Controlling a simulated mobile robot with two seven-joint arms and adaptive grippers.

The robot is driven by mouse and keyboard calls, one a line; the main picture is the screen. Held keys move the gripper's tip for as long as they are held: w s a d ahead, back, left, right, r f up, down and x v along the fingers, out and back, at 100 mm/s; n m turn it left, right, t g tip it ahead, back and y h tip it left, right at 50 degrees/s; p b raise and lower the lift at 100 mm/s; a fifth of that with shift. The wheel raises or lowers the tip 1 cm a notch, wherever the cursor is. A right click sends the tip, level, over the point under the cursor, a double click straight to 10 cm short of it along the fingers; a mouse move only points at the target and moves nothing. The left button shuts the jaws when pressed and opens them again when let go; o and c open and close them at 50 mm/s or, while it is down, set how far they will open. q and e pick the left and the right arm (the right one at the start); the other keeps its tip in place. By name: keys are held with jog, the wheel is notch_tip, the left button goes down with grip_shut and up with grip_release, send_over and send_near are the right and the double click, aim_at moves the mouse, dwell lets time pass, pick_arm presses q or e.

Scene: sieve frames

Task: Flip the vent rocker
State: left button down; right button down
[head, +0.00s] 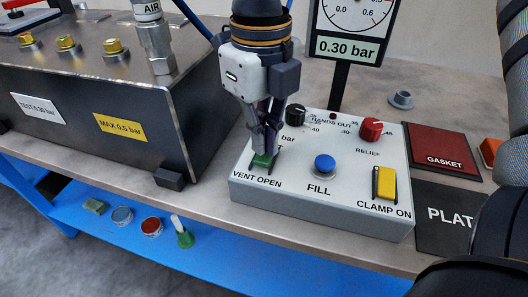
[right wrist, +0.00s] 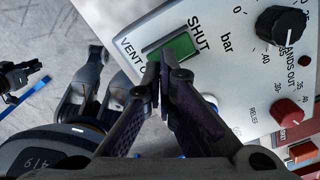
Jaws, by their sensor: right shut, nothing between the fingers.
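The vent rocker (head: 262,160) is a green switch in a dark frame at the left front of the light grey control box (head: 300,203), above the words VENT OPEN. It also shows in the right wrist view (right wrist: 180,46), with SHUT printed on its other side. My right gripper (head: 267,148) points down at the rocker, its fingers closed together with nothing between them. In the right wrist view its fingertips (right wrist: 159,72) overlap the rocker's near end; I cannot tell whether they touch it. A dark shape that looks like my left gripper (right wrist: 18,78) is small at the left edge there.
The box also carries a blue FILL button (head: 324,165), a yellow clamp rocker (head: 386,183), a red relief knob (head: 371,129) and a black knob (head: 295,115). A gauge (head: 352,15) stands behind. A metal test block (head: 150,110) stands left; a gasket tray (head: 440,148) lies right.

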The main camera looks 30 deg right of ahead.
aim_at(262, 158)
jog(key=shift+f, duration=1.25)
dwell(0.3)
jog(key=shift+r, duration=3.55)
